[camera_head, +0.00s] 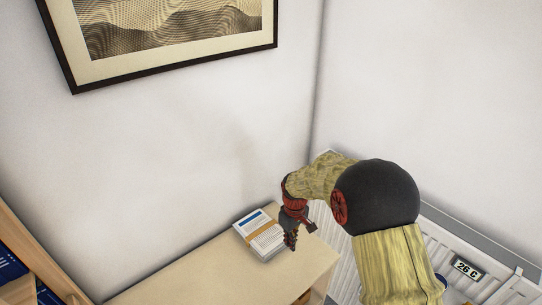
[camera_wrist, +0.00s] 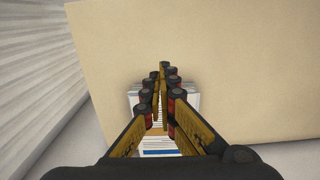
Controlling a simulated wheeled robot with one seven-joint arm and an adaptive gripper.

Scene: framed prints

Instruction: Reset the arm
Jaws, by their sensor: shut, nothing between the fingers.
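My gripper (camera_head: 291,240) points down in the head view, at the right end of a light wooden surface (camera_head: 185,272). In the wrist view my gripper (camera_wrist: 161,72) has its fingers together, with nothing between them. A stack of papers with a tan band (camera_head: 262,236) lies on the surface, just left of the fingers in the head view. The stack (camera_wrist: 190,88) also shows in the wrist view, behind and partly hidden by the fingers. I cannot tell whether the fingertips touch it.
A white radiator (camera_head: 342,262) with a "26 C" display (camera_head: 467,269) stands along the right wall, close to my arm. A framed print (camera_head: 165,68) hangs on the left wall. A wooden shelf with blue books (camera_head: 10,263) is at the lower left. The surface's left part is clear.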

